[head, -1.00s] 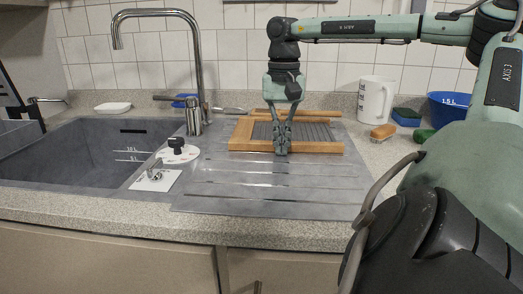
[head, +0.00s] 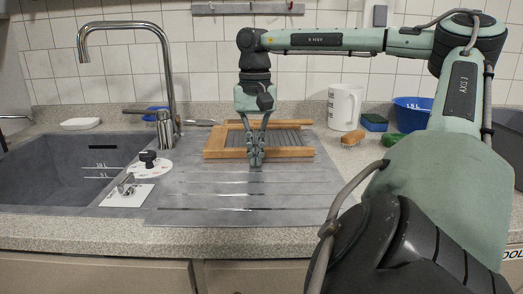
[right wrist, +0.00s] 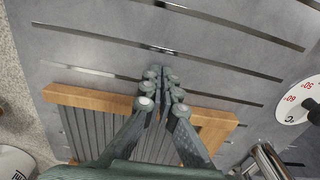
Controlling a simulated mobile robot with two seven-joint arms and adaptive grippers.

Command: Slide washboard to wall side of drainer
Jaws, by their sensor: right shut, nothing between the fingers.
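The washboard (head: 290,138), a wooden frame around a grey ribbed panel, lies flat on the grey grooved drainer (head: 240,207), toward its wall side. In the right wrist view the washboard (right wrist: 92,97) lies partly under my gripper. My right gripper (head: 256,163) points down and is shut and empty. Its fingertips are at the washboard's near wooden bar, just on the near side of it; I cannot tell whether they touch it. The fingertips also show in the right wrist view (right wrist: 163,88). My left gripper is not in view.
A sink (head: 60,170) and tap (head: 171,90) are to the left. A white jug (head: 343,107), a brush (head: 352,138), a blue sponge (head: 374,122) and a blue bowl (head: 412,108) stand to the right. The tiled wall (head: 220,65) is behind. The near drainer is clear.

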